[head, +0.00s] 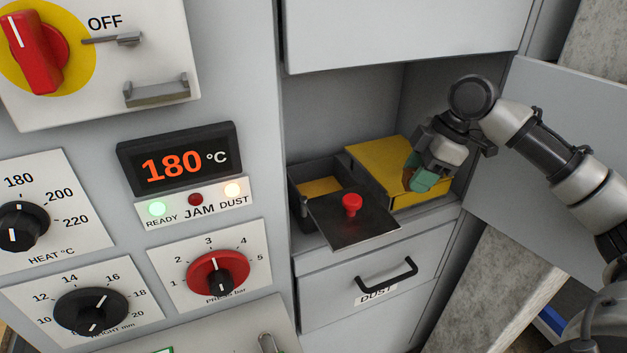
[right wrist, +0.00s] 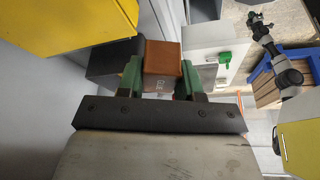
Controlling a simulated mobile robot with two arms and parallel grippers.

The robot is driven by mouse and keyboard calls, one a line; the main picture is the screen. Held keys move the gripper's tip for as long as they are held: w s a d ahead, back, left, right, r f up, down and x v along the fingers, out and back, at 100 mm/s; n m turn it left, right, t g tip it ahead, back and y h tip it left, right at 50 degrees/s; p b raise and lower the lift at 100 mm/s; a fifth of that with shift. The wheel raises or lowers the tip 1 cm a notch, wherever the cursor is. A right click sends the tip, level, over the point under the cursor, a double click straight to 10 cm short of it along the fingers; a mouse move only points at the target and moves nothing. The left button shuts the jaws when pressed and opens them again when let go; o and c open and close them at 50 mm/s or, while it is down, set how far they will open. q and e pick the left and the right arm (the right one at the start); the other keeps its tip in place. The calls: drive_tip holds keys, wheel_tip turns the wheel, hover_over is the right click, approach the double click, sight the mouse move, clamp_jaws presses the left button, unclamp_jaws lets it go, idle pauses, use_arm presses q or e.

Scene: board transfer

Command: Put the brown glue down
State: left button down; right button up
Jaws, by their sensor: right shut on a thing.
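The brown glue block (right wrist: 163,58) with pale lettering sits between the green fingertips of my right gripper (right wrist: 160,78) in the right wrist view. In the head view my right gripper (head: 423,180) is inside the open cabinet compartment, in front of the yellow box (head: 375,155). Only a sliver of brown shows by its fingers there, so I cannot tell whether the block touches anything below. Another arm, seemingly my left, shows small in the right wrist view with its gripper (right wrist: 257,20) at the top; its fingers are too small to read.
A dark open box (head: 297,190) stands left of the yellow box, with a dark plate and red knob (head: 351,203) in front. Below is the DUST drawer (head: 375,290). An open door (head: 530,150) stands on the right, behind my right arm. The control panel (head: 215,110) is on the left.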

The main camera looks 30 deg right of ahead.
sight(322, 159)
drive_tip(key=w+a+f+p, duration=0.1)
drive_tip(key=w+a+p, duration=0.2)
drive_tip(key=w+a, duration=1.05)
drive_tip(key=f, duration=0.2)
drive_tip(key=d+f, duration=0.1)
drive_tip(key=f, duration=0.2)
drive_tip(key=shift+s, duration=0.1)
drive_tip(key=shift+w+a+f+p, duration=0.2)
drive_tip(key=shift+f+p, duration=0.1)
drive_tip(key=shift+f, duration=0.15)
drive_tip(key=shift+f, duration=0.55)
drive_tip(key=o, duration=1)
